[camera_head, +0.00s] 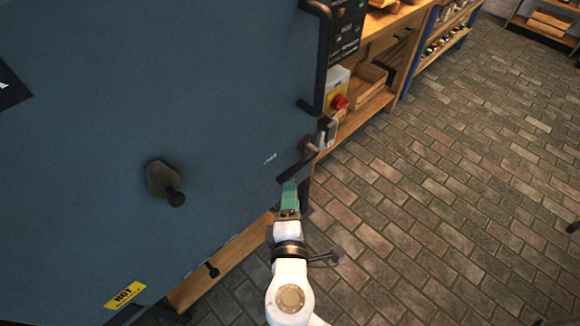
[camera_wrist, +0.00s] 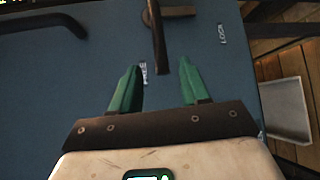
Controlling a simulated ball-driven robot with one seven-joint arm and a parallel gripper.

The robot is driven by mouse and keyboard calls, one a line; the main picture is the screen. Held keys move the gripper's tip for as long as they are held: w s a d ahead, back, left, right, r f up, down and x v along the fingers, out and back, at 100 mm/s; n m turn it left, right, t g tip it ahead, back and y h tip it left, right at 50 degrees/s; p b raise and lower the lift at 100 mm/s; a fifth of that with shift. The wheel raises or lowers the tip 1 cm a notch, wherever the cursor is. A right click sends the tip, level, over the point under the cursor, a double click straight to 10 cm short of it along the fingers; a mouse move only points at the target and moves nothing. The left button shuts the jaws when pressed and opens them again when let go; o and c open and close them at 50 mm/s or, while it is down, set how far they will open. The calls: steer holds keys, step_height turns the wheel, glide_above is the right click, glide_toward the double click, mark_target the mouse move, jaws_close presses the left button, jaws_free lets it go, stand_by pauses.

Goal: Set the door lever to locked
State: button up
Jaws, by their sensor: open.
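The door lever (camera_head: 297,167) is a dark bar on the right edge of the blue-grey door (camera_head: 130,90). It slants down-left from its pivot in the head view. In the wrist view the lever (camera_wrist: 157,40) hangs from its pivot, its free end beside a small white label (camera_wrist: 143,73) that I cannot read surely. A "LOCK" label (camera_wrist: 222,34) sits to the right, away from the lever. My gripper (camera_head: 290,186) has green fingers. In the wrist view my gripper (camera_wrist: 160,65) is open, with the lever's end between the fingertips, no clear contact.
A long black handle (camera_head: 322,60) stands above the lever. A red knob on a yellow box (camera_head: 338,101) is behind the door's edge. A dark knob (camera_head: 165,183) protrudes from the door. Wooden shelving (camera_head: 385,35) stands behind.

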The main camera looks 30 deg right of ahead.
mark_target(292, 169)
steer(key=x, duration=0.8)
steer(key=shift+w+d+p, duration=0.3)
steer(key=shift+p, duration=0.05)
jaws_close()
